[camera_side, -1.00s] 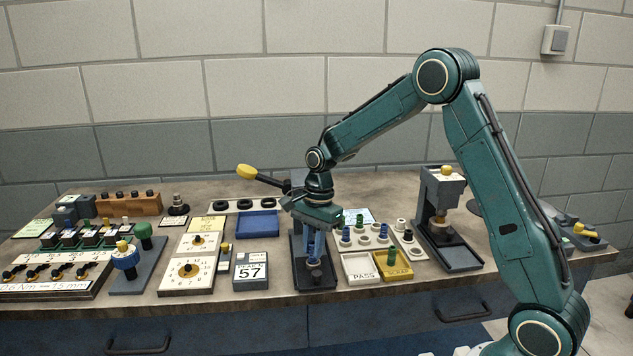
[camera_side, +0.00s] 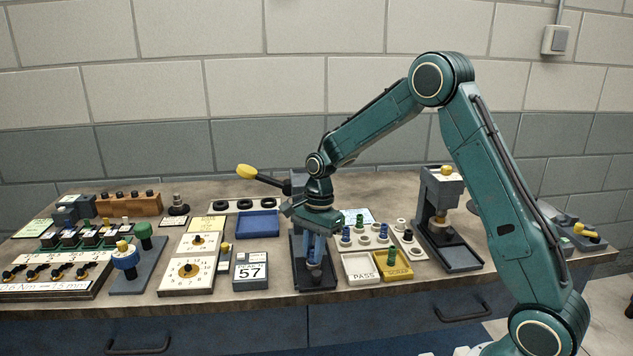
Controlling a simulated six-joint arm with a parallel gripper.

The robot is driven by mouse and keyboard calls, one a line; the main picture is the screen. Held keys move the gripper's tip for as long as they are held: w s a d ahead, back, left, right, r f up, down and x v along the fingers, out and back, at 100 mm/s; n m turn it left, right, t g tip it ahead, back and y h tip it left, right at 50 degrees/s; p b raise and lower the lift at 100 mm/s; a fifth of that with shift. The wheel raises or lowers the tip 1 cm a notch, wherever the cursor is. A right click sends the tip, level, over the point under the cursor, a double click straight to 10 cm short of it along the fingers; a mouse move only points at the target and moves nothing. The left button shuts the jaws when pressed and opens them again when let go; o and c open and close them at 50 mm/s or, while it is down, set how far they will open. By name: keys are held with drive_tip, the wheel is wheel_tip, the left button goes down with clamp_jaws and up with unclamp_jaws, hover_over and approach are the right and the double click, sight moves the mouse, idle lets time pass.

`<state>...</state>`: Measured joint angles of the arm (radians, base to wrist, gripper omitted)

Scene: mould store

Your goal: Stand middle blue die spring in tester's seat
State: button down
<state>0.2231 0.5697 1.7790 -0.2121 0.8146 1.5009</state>
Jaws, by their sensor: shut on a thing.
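The tester (camera_side: 318,282) is a dark upright frame with a dark base and a lever ending in a yellow knob (camera_side: 247,171). My gripper (camera_side: 315,267) points down in front of its column, with the fingertips low over the seat area. It is shut on a blue die spring, which is mostly hidden by the fingers. The fingers also hide the seat, so I cannot tell whether the spring touches it.
A white PASS tray (camera_side: 361,268) and a yellow tray (camera_side: 397,270) holding a green spring lie right of the tester. A display reading 57 (camera_side: 251,272) and a blue tray (camera_side: 257,224) lie left. A second press (camera_side: 440,215) stands farther right.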

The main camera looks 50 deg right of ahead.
drive_tip(key=c, duration=0.9)
unclamp_jaws()
drive_tip(key=shift+o, duration=0.2)
drive_tip(key=shift+r, duration=3.75)
